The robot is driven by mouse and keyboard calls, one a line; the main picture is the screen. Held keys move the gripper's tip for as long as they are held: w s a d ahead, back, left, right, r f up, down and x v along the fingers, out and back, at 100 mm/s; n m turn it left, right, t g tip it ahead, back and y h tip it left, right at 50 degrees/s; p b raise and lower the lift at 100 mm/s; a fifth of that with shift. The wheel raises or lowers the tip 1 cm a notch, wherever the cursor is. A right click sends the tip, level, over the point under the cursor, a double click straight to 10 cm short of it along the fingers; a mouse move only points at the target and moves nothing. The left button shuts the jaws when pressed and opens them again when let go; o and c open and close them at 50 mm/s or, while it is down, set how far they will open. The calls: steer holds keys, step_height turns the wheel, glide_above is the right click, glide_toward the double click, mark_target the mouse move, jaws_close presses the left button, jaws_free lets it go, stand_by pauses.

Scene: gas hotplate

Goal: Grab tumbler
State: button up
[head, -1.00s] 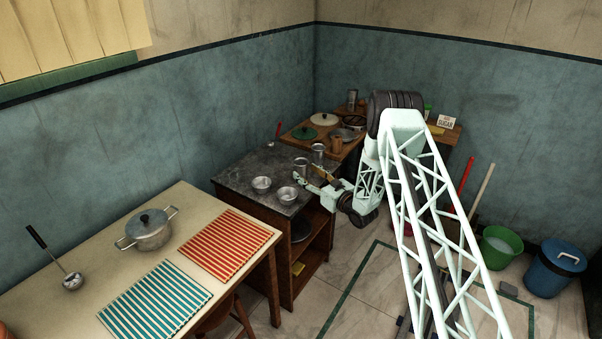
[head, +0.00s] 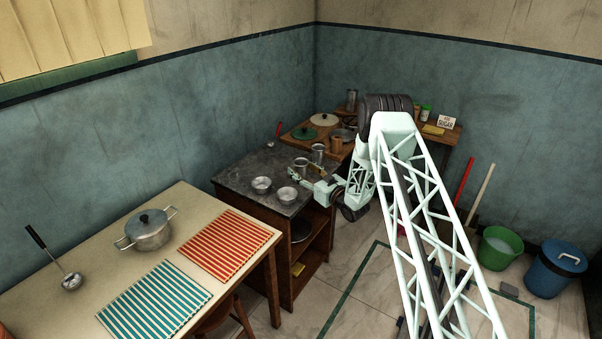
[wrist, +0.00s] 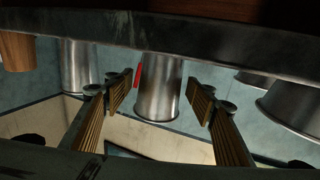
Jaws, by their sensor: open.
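A steel tumbler (head: 301,165) stands on the dark stone top of the low cabinet (head: 240,172). A second steel tumbler (head: 317,152) stands just behind it to the right. My gripper (head: 306,174) is open at the cabinet's right side, low over the top, its fingers pointing at the nearer tumbler. The wrist view appears upside down. There a tumbler (wrist: 158,85) fills the gap between my open fingers (wrist: 162,93), with space showing on both sides. The other tumbler (wrist: 77,65) is further left, outside the fingers.
Two metal bowls (head: 261,184) (head: 287,195) sit on the cabinet top left of the gripper; they also show at the right of the wrist view (wrist: 295,108).

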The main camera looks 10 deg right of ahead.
mark_target(297, 159)
steer(key=shift+c, duration=0.7)
steer(key=c, duration=0.9)
steer(key=shift+r, duration=0.15)
steer(key=shift+r, duration=1.75)
steer(key=s, duration=0.5)
steer(key=s+p, duration=0.1)
steer(key=s, duration=0.4)
steer(key=s+r, duration=0.1)
steer(key=s, duration=0.5)
steer(key=shift+r, duration=0.1)
